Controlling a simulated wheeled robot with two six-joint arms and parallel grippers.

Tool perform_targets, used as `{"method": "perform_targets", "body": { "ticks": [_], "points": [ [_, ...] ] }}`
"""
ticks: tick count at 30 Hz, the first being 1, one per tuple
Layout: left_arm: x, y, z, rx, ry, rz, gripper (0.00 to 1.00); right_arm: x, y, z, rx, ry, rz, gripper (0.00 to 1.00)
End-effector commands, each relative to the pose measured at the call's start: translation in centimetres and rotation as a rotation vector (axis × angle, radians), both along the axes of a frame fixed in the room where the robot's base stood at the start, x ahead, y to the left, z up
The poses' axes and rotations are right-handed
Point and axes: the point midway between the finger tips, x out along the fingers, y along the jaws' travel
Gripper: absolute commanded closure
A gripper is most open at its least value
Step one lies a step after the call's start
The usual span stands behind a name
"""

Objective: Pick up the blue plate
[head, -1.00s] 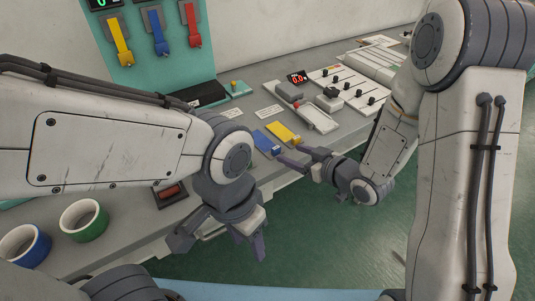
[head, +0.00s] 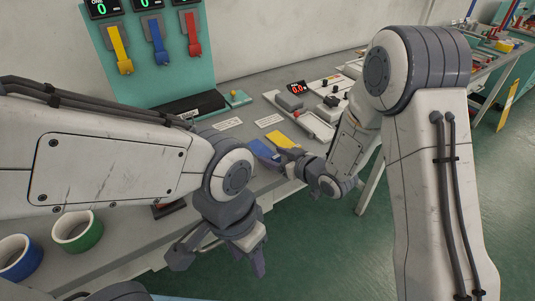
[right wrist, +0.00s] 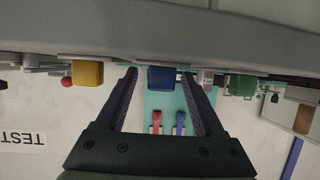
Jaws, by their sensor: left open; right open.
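The blue plate (head: 264,151) lies at the front edge of the grey workbench, beside a yellow plate (head: 276,138). My right gripper (head: 287,157) is open at the bench edge, close to the blue plate's front end. In the right wrist view, the blue plate's end (right wrist: 161,79) shows between the tips of my two open right fingers (right wrist: 159,75). Whether the fingers touch it cannot be told. My left gripper (head: 218,260) is open and empty, in front of the bench edge, well to the left of the plate.
A teal panel (head: 150,60) with yellow, blue and red strips stands behind. Fader panels (head: 326,98) lie beyond the plates. The green floor (head: 330,250) in front is clear.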

Motion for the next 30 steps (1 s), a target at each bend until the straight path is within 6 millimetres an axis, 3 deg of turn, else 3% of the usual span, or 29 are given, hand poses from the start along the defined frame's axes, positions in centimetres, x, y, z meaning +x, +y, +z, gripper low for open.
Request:
{"method": "perform_targets", "body": {
  "ticks": [3, 6, 9, 20, 30],
  "points": [
    [0.0, 0.0, 0.0, 0.000, 0.000, 0.000, 0.50, 0.0, 0.0, 0.0, 0.000, 0.000, 0.000, 0.30],
    [0.0, 0.0, 0.0, 0.000, 0.000, 0.000, 0.50, 0.0, 0.0, 0.0, 0.000, 0.000, 0.000, 0.68],
    [0.0, 0.0, 0.0, 0.000, 0.000, 0.000, 0.50, 0.0, 0.0, 0.0, 0.000, 0.000, 0.000, 1.00],
    [0.0, 0.0, 0.2, 0.000, 0.000, 0.000, 0.50, 0.0, 0.0, 0.4, 0.001, -0.003, 0.000, 1.00],
    [0.0, 0.0, 4.3, 0.000, 0.000, 0.000, 0.50, -0.3, 1.0, 5.4, 0.001, -0.003, 0.019, 1.00]
  ]
}}
